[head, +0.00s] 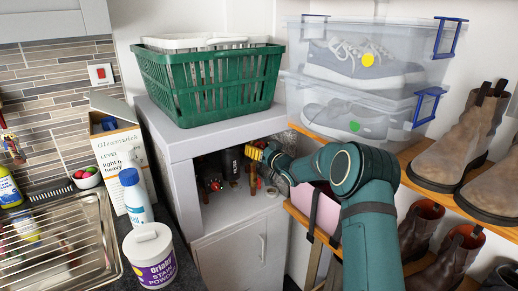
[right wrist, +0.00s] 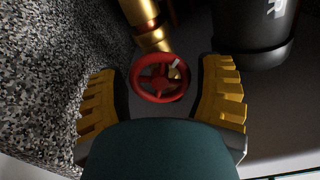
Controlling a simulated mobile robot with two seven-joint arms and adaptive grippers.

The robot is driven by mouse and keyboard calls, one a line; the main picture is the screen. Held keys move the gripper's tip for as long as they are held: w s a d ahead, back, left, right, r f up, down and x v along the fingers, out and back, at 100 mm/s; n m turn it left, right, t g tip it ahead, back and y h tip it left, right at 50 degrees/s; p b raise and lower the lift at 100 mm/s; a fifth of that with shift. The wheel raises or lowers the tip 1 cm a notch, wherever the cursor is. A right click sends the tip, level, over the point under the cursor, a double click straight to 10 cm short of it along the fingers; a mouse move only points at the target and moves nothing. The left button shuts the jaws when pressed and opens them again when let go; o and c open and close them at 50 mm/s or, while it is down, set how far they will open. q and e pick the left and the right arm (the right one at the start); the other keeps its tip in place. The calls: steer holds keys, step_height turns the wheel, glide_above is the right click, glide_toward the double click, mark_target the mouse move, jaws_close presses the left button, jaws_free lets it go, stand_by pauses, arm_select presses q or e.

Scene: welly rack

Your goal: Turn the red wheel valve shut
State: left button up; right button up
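The red wheel valve (right wrist: 152,92) shows whole in the right wrist view, a small spoked ring with a pale mark on its upper right rim. A brass pipe (right wrist: 146,18) rises behind it. My right gripper (right wrist: 160,78) is open, with one yellow ridged finger on each side of the wheel and a visible gap to both. In the head view my right gripper (head: 257,152) is inside the opening of the grey cabinet (head: 195,146). Small red parts show in that opening, but I cannot tell which is the wheel. My left gripper is not in view.
A speckled wall (right wrist: 50,70) stands close to the left finger, and a black cylinder (right wrist: 254,25) is at the upper right. A green basket (head: 207,85) sits on the cabinet. A wooden shelf with boots and clear boxes (head: 365,65) is on the right, close to my arm.

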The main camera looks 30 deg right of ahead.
steer(key=shift+o, duration=0.8)
steer(key=shift+s+r, duration=0.1)
steer(key=s, duration=1.2)
steer(key=shift+d, duration=0.45)
steer(key=shift+w, duration=0.1)
